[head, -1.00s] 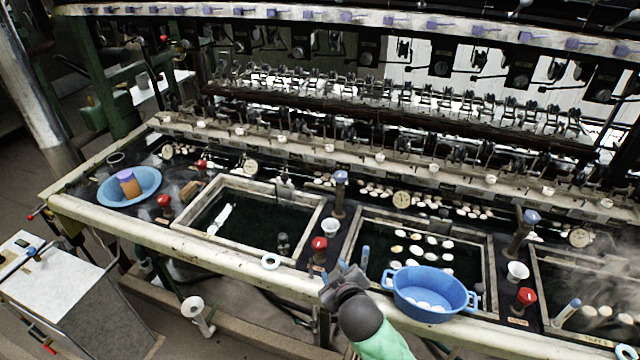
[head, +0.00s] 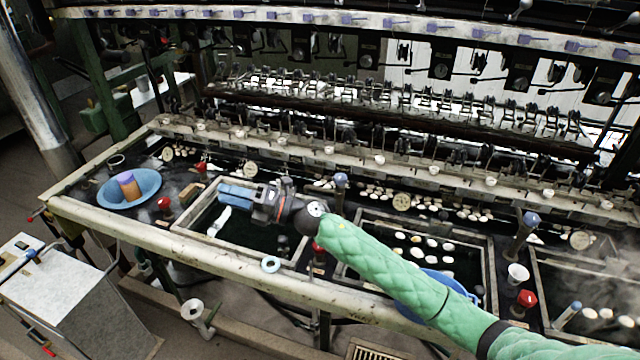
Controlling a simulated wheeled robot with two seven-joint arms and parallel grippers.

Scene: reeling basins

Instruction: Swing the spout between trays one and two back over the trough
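The spout post between the trays has a blue cap (head: 340,180); its lower part, white cup and red valve are largely hidden behind my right arm. I cannot tell which way the spout points. Tray one (head: 190,222), on the left, holds dark water and a white object (head: 219,221). Tray two (head: 490,270), on the right, holds several pale cocoons. My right gripper (head: 236,196) is above tray one, left of the post, its blue-tipped fingers pointing left. I cannot tell whether it is open. My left gripper is out of view.
A blue basin (head: 450,285) at tray two's front is mostly hidden by my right arm. Another blue basin (head: 148,182) with an orange and purple object stands at the far left. A white ring (head: 270,264) lies on the front rim. A similar blue-capped post (head: 529,220) stands right.

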